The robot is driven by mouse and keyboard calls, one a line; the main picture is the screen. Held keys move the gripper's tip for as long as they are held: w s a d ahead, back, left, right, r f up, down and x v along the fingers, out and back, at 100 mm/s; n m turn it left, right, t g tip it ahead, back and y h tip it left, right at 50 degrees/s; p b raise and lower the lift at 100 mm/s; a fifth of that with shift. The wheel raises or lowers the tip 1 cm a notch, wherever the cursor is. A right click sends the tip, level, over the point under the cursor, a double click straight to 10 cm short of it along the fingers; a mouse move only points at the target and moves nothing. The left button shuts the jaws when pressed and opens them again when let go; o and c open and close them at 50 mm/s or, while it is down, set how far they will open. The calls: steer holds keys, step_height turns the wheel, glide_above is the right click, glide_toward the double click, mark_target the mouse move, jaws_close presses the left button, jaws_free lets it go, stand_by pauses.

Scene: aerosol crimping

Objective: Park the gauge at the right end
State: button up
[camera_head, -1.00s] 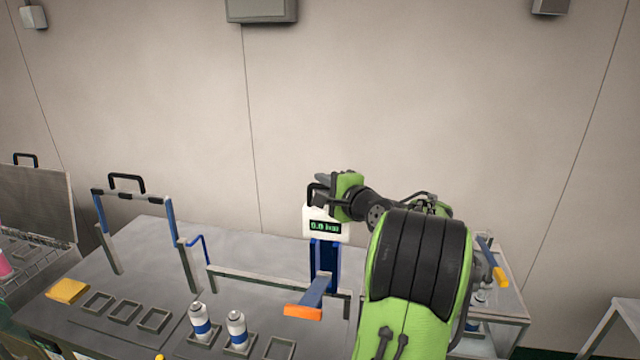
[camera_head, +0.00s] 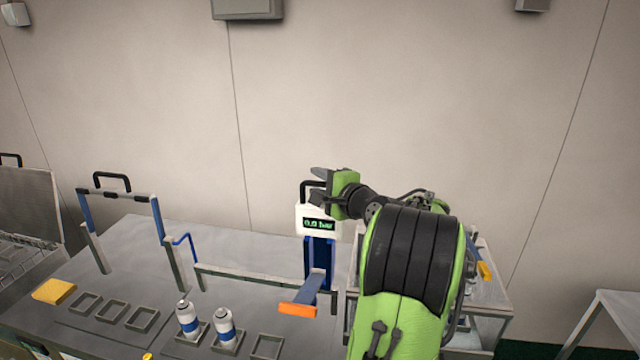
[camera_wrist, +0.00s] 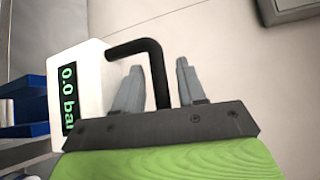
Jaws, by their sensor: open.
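The gauge (camera_head: 312,223) is a white box with a green "0.0 bar" display, standing on a blue post (camera_head: 318,262) behind the bench's rail. A black bent handle rises from its top; in the wrist view the handle (camera_wrist: 135,46) runs from the white gauge box (camera_wrist: 92,90) down between my fingers. My gripper (camera_head: 316,184) is at the handle, above the gauge. In the wrist view my gripper (camera_wrist: 158,85) is open, with one grey finger on each side of the black bar. I cannot tell whether either finger touches it.
A low rail (camera_head: 245,280) runs along the bench (camera_head: 130,245). An orange-ended lever (camera_head: 298,309) juts forward below the gauge. Two white-and-blue cans (camera_head: 188,320) stand in front, beside empty square holders (camera_head: 142,318). A blue-posted frame (camera_head: 122,196) stands at left.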

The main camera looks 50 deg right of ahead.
steer(key=b+v, duration=0.1)
steer(key=v, duration=1.5)
steer(key=shift+b, duration=0.3)
steer(key=shift+w, duration=0.15)
